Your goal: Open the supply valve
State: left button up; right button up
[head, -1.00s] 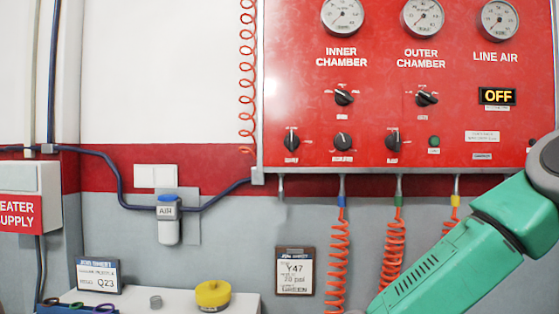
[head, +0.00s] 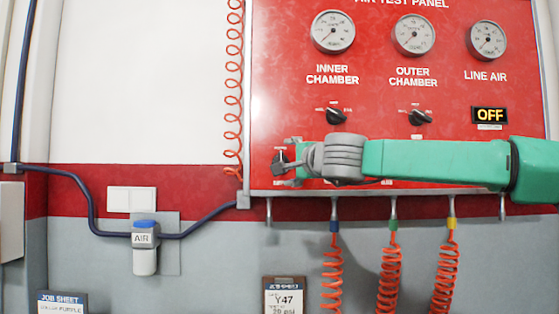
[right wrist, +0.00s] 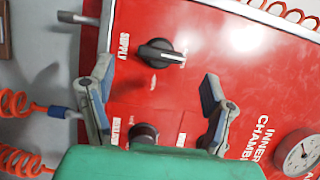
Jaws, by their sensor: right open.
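The supply valve is a black rotary knob (right wrist: 160,53) on the red panel, with the word SUPPLY beside it in the right wrist view. Its handle lies roughly across that picture. In the head view the knob (head: 279,162) shows at the panel's lower left, partly hidden by my right gripper. My right gripper (right wrist: 157,74) is open and empty, its fingers on either side of the knob in the wrist view. Whether they touch it I cannot tell. In the head view the right gripper (head: 288,160) is at the knob. My left gripper is not in view.
A second knob (right wrist: 145,133) sits close by, near the gripper body. Selector knobs (head: 335,116), gauges (head: 333,32) and a lit OFF display (head: 490,115) are above. My right arm covers the panel's lower row. Orange coiled hoses (head: 332,270) hang below.

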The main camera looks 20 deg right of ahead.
jog(key=w+p, duration=0.2)
jog(key=w, duration=0.4)
jog(key=shift+w+a+r, duration=0.1)
jog(key=shift+w+a, duration=0.05)
jog(key=shift+w, duration=0.25)
jog(key=shift+a, duration=0.1)
jog(key=c, duration=1.1)
jog(key=shift+f, duration=0.2)
jog(key=shift+c, duration=0.5)
